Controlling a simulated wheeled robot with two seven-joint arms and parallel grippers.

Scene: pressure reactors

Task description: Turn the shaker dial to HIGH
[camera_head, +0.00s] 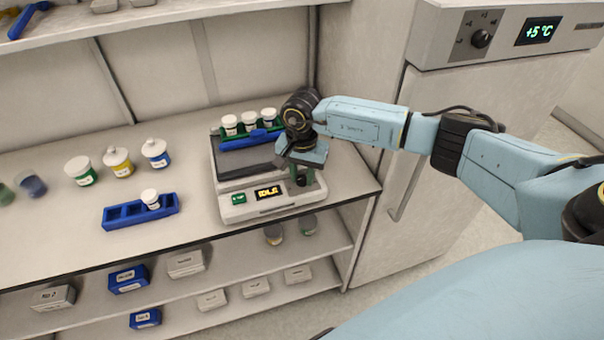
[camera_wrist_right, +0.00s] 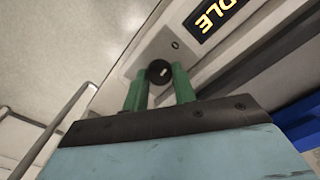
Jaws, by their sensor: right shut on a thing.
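The shaker (camera_head: 232,212) stands on the bench near its right front edge. Its yellow display (camera_head: 268,192) reads "IDLE", and part of that display (camera_wrist_right: 212,14) shows in the right wrist view. The shaker dial (camera_wrist_right: 159,72) is a black knob with a pale mark, on the front panel. My right gripper (camera_head: 301,177) reaches down over the front right corner of the shaker. Its green fingers (camera_wrist_right: 158,84) are shut on the dial, one on each side. The dial's setting labels are mostly hidden or too small to read. My left gripper is not in view.
A green rack and a blue rack (camera_head: 252,140) with white-capped vials sit on the shaker's platform. A blue rack (camera_head: 128,216) with one vial and several capped jars (camera_head: 118,162) stand to the left. A fridge (camera_head: 385,170) stands right of the bench.

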